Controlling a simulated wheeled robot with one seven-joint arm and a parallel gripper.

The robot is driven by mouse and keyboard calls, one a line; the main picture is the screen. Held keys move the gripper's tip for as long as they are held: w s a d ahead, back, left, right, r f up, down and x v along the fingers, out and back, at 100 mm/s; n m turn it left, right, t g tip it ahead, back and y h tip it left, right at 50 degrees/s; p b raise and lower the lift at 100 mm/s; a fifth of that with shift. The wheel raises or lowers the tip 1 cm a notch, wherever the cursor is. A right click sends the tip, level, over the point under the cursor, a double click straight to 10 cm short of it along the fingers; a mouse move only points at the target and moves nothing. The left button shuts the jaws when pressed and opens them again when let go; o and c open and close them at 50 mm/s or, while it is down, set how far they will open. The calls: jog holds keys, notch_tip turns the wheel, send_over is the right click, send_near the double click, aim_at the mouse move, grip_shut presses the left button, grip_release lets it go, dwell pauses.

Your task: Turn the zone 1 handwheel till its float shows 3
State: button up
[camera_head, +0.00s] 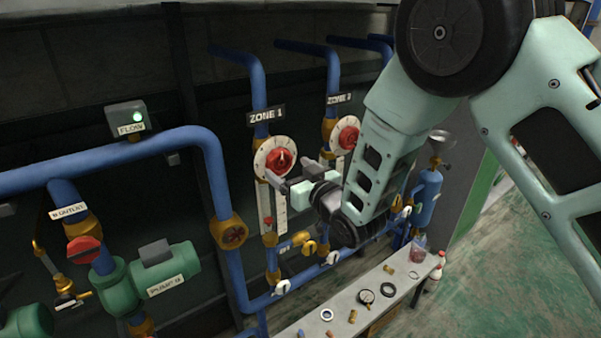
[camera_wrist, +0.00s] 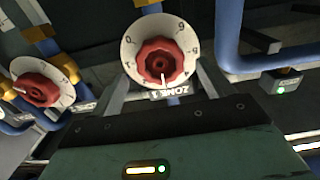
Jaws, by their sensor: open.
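The zone 1 handwheel (camera_head: 281,160) is a red knob on a round white numbered dial, under a ZONE 1 label (camera_head: 266,114). In the wrist view the red handwheel (camera_wrist: 160,61) sits between and beyond my fingers, with its pale mark toward the label, which shows upside down. My gripper (camera_head: 275,182) is open, its fingers just below and in front of the dial; I see no contact. Below the dial is a pale upright gauge (camera_head: 281,215) with a small red float (camera_head: 267,222) beside it; its reading is too small to tell.
The zone 2 handwheel (camera_head: 348,136) is close on the right, and also shows in the wrist view (camera_wrist: 38,89). Blue pipes (camera_head: 258,80) surround the dials. A bench (camera_head: 345,312) with loose parts stands below. A green pump (camera_head: 160,270) is at left.

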jog(key=shift+p+x, duration=0.3)
jog(key=shift+x, duration=0.75)
jog(key=shift+w+a, duration=0.2)
jog(key=shift+w, duration=0.05)
jog(key=shift+c, duration=0.7)
jog(key=c, duration=0.8)
jog(key=shift+f, duration=0.1)
jog(key=shift+d+m+b, duration=0.1)
jog(key=shift+m+b, duration=0.3)
jog(key=shift+b, duration=0.5)
jog(key=o, duration=0.9)
jog(key=shift+s, duration=0.1)
jog(key=shift+o, duration=0.2)
jog(key=shift+s, duration=0.1)
jog(key=b+v, duration=0.2)
jog(key=v, duration=0.4)
jog(key=shift+s+d+b, duration=0.25)
jog(key=shift+s+b, duration=0.05)
jog(key=shift+s, duration=0.05)
